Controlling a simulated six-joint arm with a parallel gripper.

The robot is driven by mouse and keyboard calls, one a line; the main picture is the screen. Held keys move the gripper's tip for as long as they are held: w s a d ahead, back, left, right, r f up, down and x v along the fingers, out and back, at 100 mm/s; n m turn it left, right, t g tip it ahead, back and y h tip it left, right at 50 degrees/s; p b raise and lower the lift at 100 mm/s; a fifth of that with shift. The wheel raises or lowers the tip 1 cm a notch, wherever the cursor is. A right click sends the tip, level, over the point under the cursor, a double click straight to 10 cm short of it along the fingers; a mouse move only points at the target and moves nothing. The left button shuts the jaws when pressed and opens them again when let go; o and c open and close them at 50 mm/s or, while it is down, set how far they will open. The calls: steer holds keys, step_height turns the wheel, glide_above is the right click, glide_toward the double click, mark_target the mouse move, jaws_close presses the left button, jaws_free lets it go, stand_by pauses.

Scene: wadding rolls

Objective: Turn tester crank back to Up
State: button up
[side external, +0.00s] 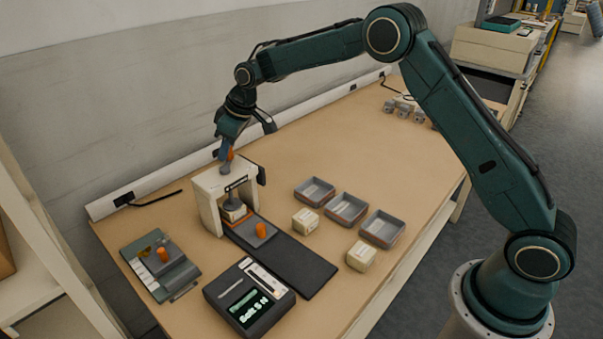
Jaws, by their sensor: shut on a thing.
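The tester (208,190) is a cream arch-shaped frame near the back left of the bench, with a dark plunger inside it above a small pale block (234,212). The crank's orange handle (230,154) shows at the top of the frame, between my gripper's fingers. My gripper (227,158) points down there and is shut on the crank handle. The fingers hide most of the crank, so I cannot read its exact angle or any Up mark.
A dark slide with an orange knob (261,230) runs forward from the tester. A readout box (249,300) with a lit green display stands in front. A grey fixture (160,265) lies left. Three grey trays (382,228) and two pale wadding packs (361,256) lie right.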

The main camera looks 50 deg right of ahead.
steer(key=shift+w+a, duration=0.1)
steer(key=shift+a, duration=0.2)
steer(key=shift+w+a, duration=0.65)
steer(key=shift+a, duration=0.35)
steer(key=shift+s+a, duration=0.1)
steer(key=shift+a, duration=1.15)
steer(key=shift+s+a, duration=0.25)
steer(key=shift+a, duration=0.15)
steer(key=shift+s+a, duration=0.6)
steer(key=shift+f, duration=0.1)
